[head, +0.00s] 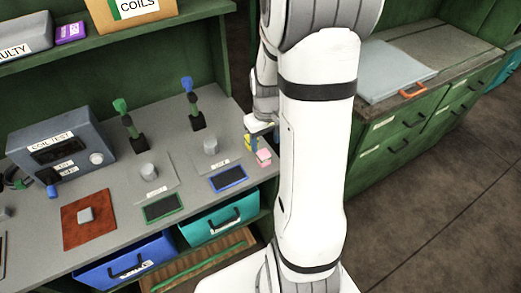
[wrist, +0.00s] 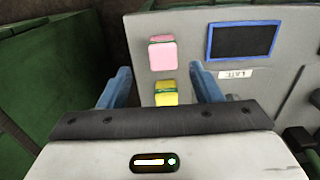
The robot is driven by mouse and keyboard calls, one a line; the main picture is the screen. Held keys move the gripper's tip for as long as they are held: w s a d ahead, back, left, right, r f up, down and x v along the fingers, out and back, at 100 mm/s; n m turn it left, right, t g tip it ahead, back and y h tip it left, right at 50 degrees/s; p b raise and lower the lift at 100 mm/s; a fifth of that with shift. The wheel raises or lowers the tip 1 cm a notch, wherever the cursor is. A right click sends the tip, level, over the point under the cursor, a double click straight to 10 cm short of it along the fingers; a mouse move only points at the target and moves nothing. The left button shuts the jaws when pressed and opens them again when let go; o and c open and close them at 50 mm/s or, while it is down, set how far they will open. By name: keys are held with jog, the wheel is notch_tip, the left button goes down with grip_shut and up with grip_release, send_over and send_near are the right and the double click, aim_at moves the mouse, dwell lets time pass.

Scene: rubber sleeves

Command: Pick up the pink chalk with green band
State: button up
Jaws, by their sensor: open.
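The pink chalk with a green band (wrist: 162,56) lies on the grey bench top near its edge, ahead of my fingertips in the wrist view. It also shows in the head view (head: 264,161), just left of my arm. A yellow chalk with a green band (wrist: 166,99) is nearer, between my blue fingers in the wrist picture; it shows in the head view too (head: 248,143). My gripper (wrist: 160,70) is open, with nothing visibly gripped. Its palm edge hides the near part of the yellow chalk. In the head view my arm largely hides the gripper.
A blue-framed dark panel (wrist: 243,41) lies right of the pink chalk in the wrist view. Green-handled and blue-handled levers (head: 190,97), a coil test box (head: 62,145) and an orange mat (head: 88,221) occupy the bench. Teal and blue bins (head: 212,223) sit below.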

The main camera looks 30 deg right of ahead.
aim_at(264, 153)
jog(key=f, duration=0.7)
jog(key=shift+a+f+p, duration=0.1)
jog(key=shift+a+p, duration=0.15)
jog(key=shift+p, duration=0.1)
jog(key=shift+c, duration=0.4)
jog(key=c, duration=1)
jog(key=shift+r, duration=5.05)
